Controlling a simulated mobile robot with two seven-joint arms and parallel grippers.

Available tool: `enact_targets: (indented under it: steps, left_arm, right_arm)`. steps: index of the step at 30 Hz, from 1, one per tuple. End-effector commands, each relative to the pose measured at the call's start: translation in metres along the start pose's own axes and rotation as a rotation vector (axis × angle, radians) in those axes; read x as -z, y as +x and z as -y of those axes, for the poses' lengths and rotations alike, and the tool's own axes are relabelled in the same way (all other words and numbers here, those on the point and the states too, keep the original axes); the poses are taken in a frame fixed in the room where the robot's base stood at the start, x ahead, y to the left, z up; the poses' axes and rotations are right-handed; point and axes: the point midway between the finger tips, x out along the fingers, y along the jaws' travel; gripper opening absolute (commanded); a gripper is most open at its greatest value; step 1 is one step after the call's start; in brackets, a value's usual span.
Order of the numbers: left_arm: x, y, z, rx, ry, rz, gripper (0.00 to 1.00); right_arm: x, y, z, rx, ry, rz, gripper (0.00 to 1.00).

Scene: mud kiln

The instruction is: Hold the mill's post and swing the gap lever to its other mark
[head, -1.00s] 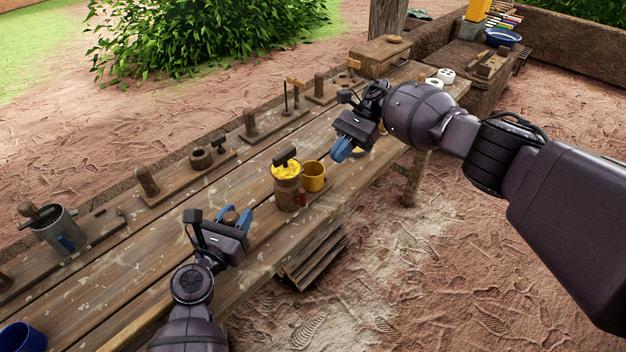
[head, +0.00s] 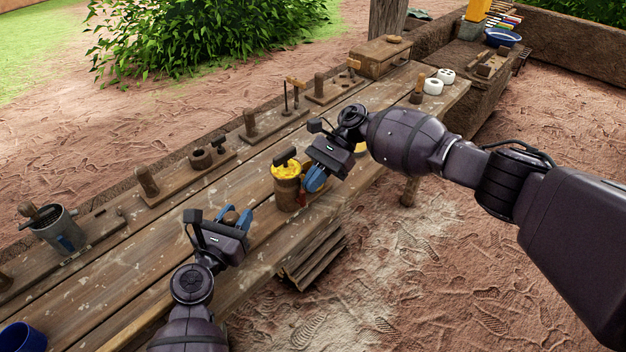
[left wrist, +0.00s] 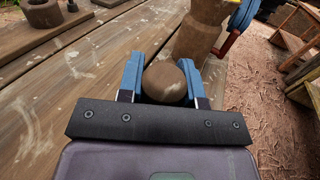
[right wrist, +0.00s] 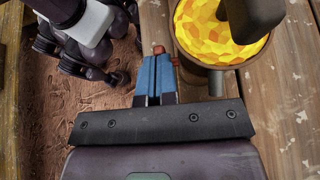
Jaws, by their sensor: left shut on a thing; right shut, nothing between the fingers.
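The mill (head: 287,190) is a round wooden body with yellow grain on top and a dark crank block (head: 285,156). Its post has a round wooden knob, seen in the left wrist view (left wrist: 165,84). My left gripper (head: 232,217) is shut on this post, one blue finger on each side. The gap lever is red and shows beside the mill body in the left wrist view (left wrist: 228,42). My right gripper (head: 315,180) is shut and empty, its fingertips close beside the mill and lever. I cannot tell whether they touch the lever. Marks are not readable.
A yellow cup behind the mill is mostly hidden by my right gripper. A blue cup (head: 22,338) stands at the near left. A metal can (head: 58,230) and wooden peg boards (head: 188,176) line the far edge. Stacked boards (head: 312,258) lie below the bench's near edge.

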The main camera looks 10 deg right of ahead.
Motion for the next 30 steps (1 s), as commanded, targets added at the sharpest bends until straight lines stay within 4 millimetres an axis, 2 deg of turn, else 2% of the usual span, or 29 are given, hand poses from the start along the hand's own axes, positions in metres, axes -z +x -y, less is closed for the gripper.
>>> enact_targets:
  steps: [7, 16, 30]
  left_arm:
    - [0.0, 0.0, 0.0, 0.0, 0.0, 0.0, 0.0]
    - [0.0, 0.0, 0.0, 0.0, 0.0, 0.0, 0.0]
    - [0.0, 0.0, 0.0, 0.0, 0.0, 0.0, 0.0]
  right_arm:
    - [0.0, 0.0, 0.0, 0.0, 0.0, -0.008, 0.0]
    - [-0.008, 0.005, 0.0, 0.0, -0.003, -0.126, 0.0]
    - [-0.012, 0.008, 0.0, 0.0, -0.001, -0.127, 0.0]
